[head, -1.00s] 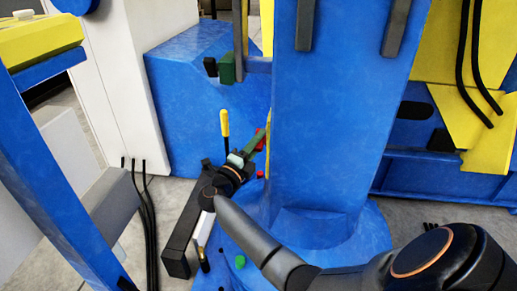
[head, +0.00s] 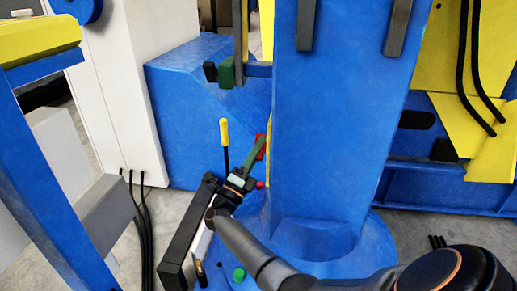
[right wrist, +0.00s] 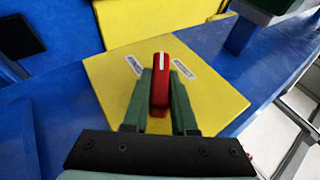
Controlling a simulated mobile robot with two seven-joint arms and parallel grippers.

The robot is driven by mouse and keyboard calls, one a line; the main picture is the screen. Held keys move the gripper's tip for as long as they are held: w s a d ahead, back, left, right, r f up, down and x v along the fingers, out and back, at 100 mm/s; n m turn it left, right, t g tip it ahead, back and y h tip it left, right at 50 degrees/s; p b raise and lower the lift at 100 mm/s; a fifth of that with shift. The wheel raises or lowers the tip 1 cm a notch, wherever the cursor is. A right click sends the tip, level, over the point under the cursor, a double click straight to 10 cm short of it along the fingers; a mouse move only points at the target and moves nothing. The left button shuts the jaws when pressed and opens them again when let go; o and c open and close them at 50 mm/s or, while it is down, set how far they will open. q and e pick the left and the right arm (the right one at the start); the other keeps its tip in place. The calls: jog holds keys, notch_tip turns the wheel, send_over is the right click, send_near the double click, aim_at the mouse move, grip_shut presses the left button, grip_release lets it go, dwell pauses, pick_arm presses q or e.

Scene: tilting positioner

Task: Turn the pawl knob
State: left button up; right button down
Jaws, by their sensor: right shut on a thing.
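The pawl knob (right wrist: 160,88) is a red bar with a white line on its top end. It stands on a yellow plate (right wrist: 103,80) in the right wrist view, its line pointing up the picture between two small white labels. My right gripper (right wrist: 161,82) has green fingers, one on each side of the knob, and is shut on it. In the head view my right gripper (head: 259,146) reaches the left side of the blue column (head: 325,120), where a bit of the red knob (head: 261,137) shows. My left gripper is not in view.
A yellow-handled lever (head: 224,132) stands upright just left of my right gripper. Black cables (head: 147,235) rise at the left. A green block (head: 227,72) sits above the gripper.

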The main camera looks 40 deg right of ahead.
jog(key=shift+s+d+f+g, duration=0.1)
jog(key=shift+s+d+g, duration=0.1)
jog(key=shift+g, duration=0.1)
jog(key=c, duration=0.7)
grip_release()
jog(key=shift+a, duration=0.15)
